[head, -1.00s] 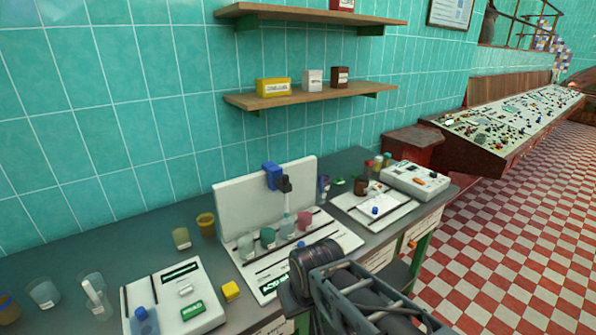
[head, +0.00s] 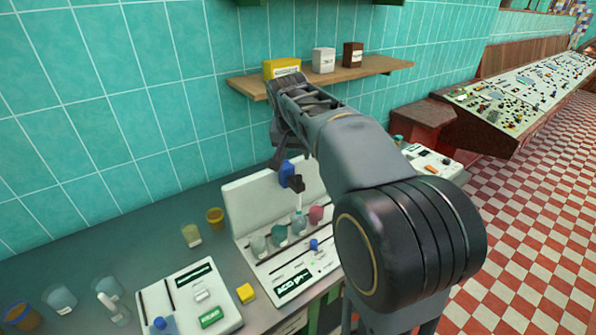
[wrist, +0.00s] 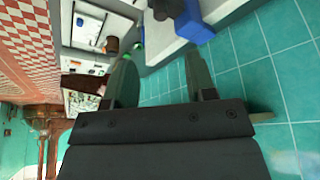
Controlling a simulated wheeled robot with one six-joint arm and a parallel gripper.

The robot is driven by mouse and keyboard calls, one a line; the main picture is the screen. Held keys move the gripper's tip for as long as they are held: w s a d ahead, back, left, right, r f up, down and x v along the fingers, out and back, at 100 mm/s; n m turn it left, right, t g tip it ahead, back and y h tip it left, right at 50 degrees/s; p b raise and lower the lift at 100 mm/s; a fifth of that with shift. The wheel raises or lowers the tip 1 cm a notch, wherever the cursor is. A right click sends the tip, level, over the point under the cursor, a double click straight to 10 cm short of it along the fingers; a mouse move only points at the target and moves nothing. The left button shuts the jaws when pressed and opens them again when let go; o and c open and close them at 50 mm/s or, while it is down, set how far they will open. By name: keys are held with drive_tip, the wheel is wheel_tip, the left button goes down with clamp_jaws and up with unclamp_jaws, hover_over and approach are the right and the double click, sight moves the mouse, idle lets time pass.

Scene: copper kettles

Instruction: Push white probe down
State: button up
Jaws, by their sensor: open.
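A white device with an upright back panel (head: 250,205) stands on the bench. A blue block (head: 287,173) with a black holder (head: 296,184) sits high on the panel. A slim white probe (head: 299,202) hangs under the holder, above several coloured cups. My gripper (head: 276,150) is above the blue block in the head view, apart from it as far as I can tell. In the wrist view, my gripper (wrist: 162,85) has its two fingers spread with nothing between them. The blue block (wrist: 194,25) and black holder (wrist: 166,8) are beyond the fingertips; the probe is not clear there.
A shelf (head: 378,69) with small boxes is on the tiled wall, close behind my gripper. My arm hides part of the bench's right side.

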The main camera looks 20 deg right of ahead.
sight(298, 177)
drive_tip(key=p+x, duration=0.1)
drive_tip(key=x, duration=1.2)
drive_tip(key=shift+w+p, duration=0.15)
drive_tip(key=shift+p, duration=0.2)
clamp_jaws()
